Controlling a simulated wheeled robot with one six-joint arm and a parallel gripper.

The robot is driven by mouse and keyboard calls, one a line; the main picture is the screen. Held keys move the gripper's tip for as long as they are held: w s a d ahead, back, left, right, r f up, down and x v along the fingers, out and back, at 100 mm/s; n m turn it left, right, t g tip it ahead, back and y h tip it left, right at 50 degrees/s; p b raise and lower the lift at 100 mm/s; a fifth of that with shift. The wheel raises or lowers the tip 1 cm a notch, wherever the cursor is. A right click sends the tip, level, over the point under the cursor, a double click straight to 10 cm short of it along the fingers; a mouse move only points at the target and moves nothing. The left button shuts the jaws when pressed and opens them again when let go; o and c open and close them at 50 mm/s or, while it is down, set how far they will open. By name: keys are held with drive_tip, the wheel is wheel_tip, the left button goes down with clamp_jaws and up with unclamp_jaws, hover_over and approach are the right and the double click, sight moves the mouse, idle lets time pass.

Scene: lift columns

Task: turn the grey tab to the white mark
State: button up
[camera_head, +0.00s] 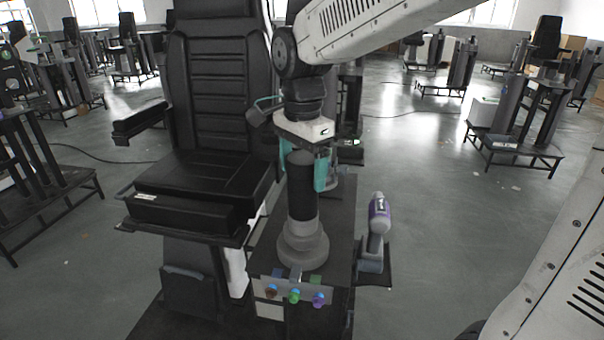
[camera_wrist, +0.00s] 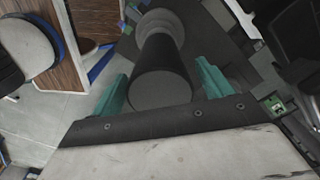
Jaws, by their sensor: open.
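A black upright cylinder (camera_head: 302,195) rises from a stepped grey round base (camera_head: 303,247) on a dark stand. A small light-grey tab (camera_head: 296,273) appears to stick out at the front of the base. I cannot make out a white mark. My gripper (camera_head: 301,183) points down over the cylinder, its teal fingers on either side of its upper part. In the wrist view the cylinder (camera_wrist: 162,75) lies between the spread fingers of my gripper (camera_wrist: 162,68), with gaps visible at both sides. The tab is not discernible there.
Brown, green and purple knobs (camera_head: 294,296) line a panel at the stand's front. A purple and grey tool (camera_head: 379,215) stands in a holder at right. A black chair (camera_head: 215,125) is close on the left. Open floor (camera_head: 430,230) lies to the right.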

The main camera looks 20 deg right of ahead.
wheel_tip(320, 180, up, 6)
drive_tip(key=shift+r, duration=0.1)
idle(0.5)
drive_tip(key=shift+s+d, duration=0.15)
drive_tip(key=shift+s, duration=0.1)
drive_tip(key=s+d+f+n, duration=0.2)
drive_tip(key=s+n, duration=0.2)
drive_tip(key=s, duration=0.3)
drive_tip(key=s+d+f+n, duration=0.1)
drive_tip(key=s+f+n, duration=0.2)
drive_tip(key=s+n, duration=0.2)
drive_tip(key=s+d+f+n+t, duration=0.1)
drive_tip(key=s+d+f+n, duration=0.1)
drive_tip(key=s+n, duration=0.3)
drive_tip(key=s+f, duration=0.1)
drive_tip(key=s, duration=0.3)
drive_tip(key=shift+s+d, duration=0.2)
drive_tip(key=shift+d, duration=0.15)
